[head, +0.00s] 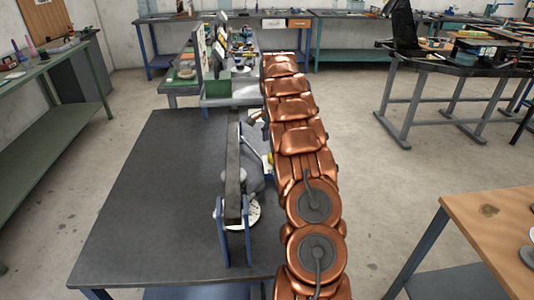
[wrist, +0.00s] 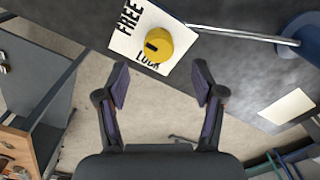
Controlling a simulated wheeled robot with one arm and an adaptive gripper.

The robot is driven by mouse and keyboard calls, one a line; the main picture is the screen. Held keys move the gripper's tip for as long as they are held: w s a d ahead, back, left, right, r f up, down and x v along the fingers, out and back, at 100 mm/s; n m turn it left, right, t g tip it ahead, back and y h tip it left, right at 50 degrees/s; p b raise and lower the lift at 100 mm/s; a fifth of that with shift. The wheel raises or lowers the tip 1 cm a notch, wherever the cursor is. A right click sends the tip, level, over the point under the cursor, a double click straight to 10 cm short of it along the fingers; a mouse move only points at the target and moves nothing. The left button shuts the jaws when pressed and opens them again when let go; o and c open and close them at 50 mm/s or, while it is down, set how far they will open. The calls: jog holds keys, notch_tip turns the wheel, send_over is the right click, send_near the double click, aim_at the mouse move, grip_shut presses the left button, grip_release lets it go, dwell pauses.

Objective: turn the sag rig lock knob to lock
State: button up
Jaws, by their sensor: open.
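The yellow lock knob (wrist: 159,44) sits on a white plate (wrist: 122,44) in the wrist view. The plate is printed FREE at its upper left and LOCK along its lower edge, partly covered by the knob. A short dark mark shows on the knob's left part; which word it points to is hard to tell. My gripper (wrist: 161,72) is open and empty, its two fingers apart on either side below the knob, not visibly touching it. In the head view the sag rig (head: 233,180) stands on the dark table, and my copper arm hides much of its right side.
The dark table (head: 150,190) has a wide bare top left of the rig. A metal rod (wrist: 245,35) runs right from near the plate to a blue part (wrist: 300,32). A wooden-topped bench (head: 490,225) stands at the right, with open floor between.

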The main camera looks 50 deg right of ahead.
jog(key=shift+s+f+p, duration=0.1)
jog(key=shift+f+p, duration=0.65)
jog(key=shift+f, duration=2.85)
jog(key=c, duration=1.1)
